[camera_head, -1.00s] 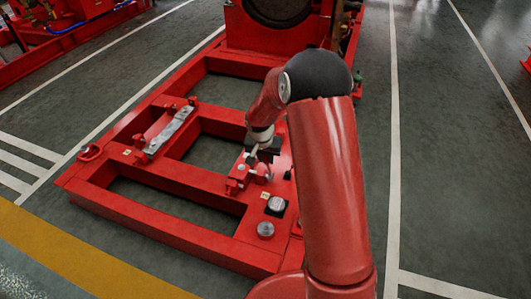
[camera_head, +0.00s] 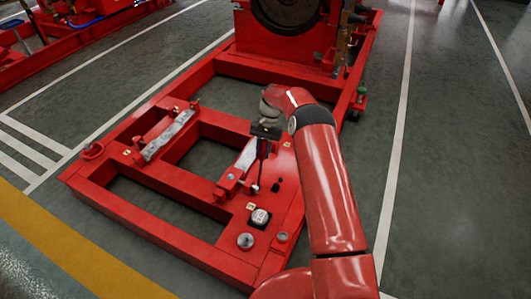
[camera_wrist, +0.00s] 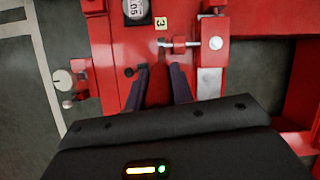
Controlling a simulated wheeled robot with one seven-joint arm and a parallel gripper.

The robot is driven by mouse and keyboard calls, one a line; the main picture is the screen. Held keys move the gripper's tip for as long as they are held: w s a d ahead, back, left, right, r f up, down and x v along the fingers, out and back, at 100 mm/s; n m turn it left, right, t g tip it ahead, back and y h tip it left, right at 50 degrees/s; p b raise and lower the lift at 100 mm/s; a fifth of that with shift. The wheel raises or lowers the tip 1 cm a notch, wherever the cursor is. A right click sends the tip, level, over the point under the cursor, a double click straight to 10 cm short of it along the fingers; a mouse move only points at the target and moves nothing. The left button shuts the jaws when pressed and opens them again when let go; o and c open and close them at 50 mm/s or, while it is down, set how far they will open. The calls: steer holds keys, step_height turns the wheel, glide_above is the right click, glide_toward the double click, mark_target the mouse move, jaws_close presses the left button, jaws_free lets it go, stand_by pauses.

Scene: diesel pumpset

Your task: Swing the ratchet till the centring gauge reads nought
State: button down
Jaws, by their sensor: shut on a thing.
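The centring gauge (camera_head: 260,216) is a small white dial in a dark housing on the red base frame. In the wrist view the gauge (camera_wrist: 136,9) is cut by the top edge; its digits look like "05". My gripper (camera_head: 260,178) points down over the right-hand jack block, farther back than the gauge. In the wrist view its two dark fingers (camera_wrist: 158,80) frame red metal. A bolt with a pale round end (camera_wrist: 187,43) lies ahead of the fingers.
Silver mounting pads lie on the frame at left (camera_head: 170,135) and under my gripper (camera_head: 246,157). A round silver knob (camera_head: 245,241) stands in front of the gauge. A label "3" (camera_wrist: 161,23) sits by the gauge. The engine (camera_head: 278,45) stands behind; floor is clear at right.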

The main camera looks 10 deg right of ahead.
steer(key=shift+w+d+f+g, duration=0.25)
steer(key=shift+w+d+g, duration=0.05)
steer(key=shift+w, duration=0.2)
steer(key=c, duration=1.2)
jaws_free()
step_height(320, 180, up, 20)
steer(key=p, duration=0.1)
stand_by(0.8)
